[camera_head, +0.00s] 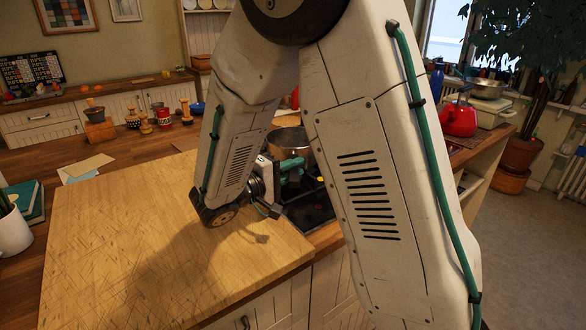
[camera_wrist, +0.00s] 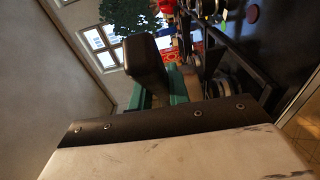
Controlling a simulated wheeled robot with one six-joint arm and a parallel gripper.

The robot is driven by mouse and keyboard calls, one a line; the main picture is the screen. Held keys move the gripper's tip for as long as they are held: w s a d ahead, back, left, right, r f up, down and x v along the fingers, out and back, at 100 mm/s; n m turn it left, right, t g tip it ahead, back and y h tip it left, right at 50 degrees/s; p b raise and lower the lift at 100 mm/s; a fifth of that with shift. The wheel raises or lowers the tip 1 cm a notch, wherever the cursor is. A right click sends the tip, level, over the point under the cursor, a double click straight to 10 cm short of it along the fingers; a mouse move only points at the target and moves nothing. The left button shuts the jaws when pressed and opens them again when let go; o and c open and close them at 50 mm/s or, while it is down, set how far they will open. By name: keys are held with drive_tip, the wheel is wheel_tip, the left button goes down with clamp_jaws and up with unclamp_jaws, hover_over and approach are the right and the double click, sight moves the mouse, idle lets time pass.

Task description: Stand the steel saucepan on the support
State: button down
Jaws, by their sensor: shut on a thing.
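The steel saucepan (camera_head: 290,152) shows in the head view just beyond my gripper, upright as far as I can see, over the far part of the hob. My gripper (camera_head: 289,174), with teal and black parts, is shut at its near side; the handle and the grip itself are hidden. In the wrist view my gripper (camera_wrist: 165,80) shows a black finger and teal parts, and I cannot make out the pan there. The dark hob (camera_head: 314,212) is partly hidden by my arm. Dark bars of a support (camera_wrist: 250,62) show in the wrist view. Contact between pan and support cannot be told.
A scratched wooden board (camera_head: 120,250) covers the near left counter and is clear. A red kettle (camera_head: 459,118) stands at the right. Jars and a wooden block (camera_head: 100,130) stand on the back counter. A white mug (camera_head: 13,233) is at the left edge.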

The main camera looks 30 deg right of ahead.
drive_tip(key=shift+f, duration=0.65)
idle(1.0)
drive_tip(key=c, duration=1.3)
unclamp_jaws()
drive_tip(key=shift+o, duration=0.2)
